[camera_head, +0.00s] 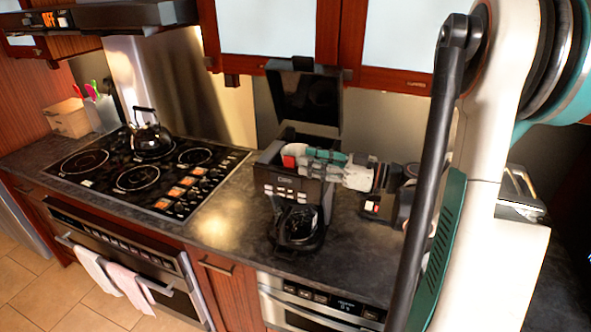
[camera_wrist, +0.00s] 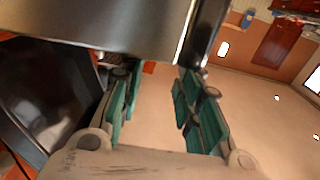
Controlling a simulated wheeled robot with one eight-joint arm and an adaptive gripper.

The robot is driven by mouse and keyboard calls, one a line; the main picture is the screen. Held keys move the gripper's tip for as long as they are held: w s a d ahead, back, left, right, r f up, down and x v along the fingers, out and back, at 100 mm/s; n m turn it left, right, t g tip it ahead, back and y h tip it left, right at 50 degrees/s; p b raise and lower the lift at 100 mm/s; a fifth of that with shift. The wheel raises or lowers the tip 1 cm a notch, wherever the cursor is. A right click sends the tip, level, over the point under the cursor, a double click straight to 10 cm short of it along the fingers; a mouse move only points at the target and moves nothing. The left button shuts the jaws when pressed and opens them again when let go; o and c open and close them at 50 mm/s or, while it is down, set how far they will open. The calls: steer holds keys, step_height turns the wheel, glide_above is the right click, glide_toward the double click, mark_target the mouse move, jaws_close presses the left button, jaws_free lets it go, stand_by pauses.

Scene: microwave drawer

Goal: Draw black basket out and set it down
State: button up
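The black coffee maker (camera_head: 291,185) stands on the counter with its lid (camera_head: 304,98) raised. I cannot clearly tell the black basket from the dark upper housing; my gripper covers part of that area. My gripper (camera_head: 292,158) reaches in from the right at the coffee maker's open top, its fingers lying across it. In the wrist view, my gripper's teal-padded fingers (camera_wrist: 156,78) are apart, with pale background between them and a small red patch near the tips. Contact with the basket is not clear.
A glass carafe (camera_head: 298,225) sits low in the coffee maker. A kettle (camera_head: 150,135) stands on the black cooktop (camera_head: 140,175) to the left. The counter (camera_head: 222,205) between cooktop and coffee maker is clear. Upper cabinets (camera_head: 395,45) hang above. A metal toaster (camera_head: 520,195) stands right.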

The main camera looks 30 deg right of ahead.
mark_target(295, 160)
steer(key=x, duration=0.4)
steer(key=shift+w+d+f, duration=0.1)
steer(key=shift+w+f, duration=0.25)
steer(key=shift+f, duration=0.05)
steer(key=shift+w+a, duration=0.25)
jaws_close()
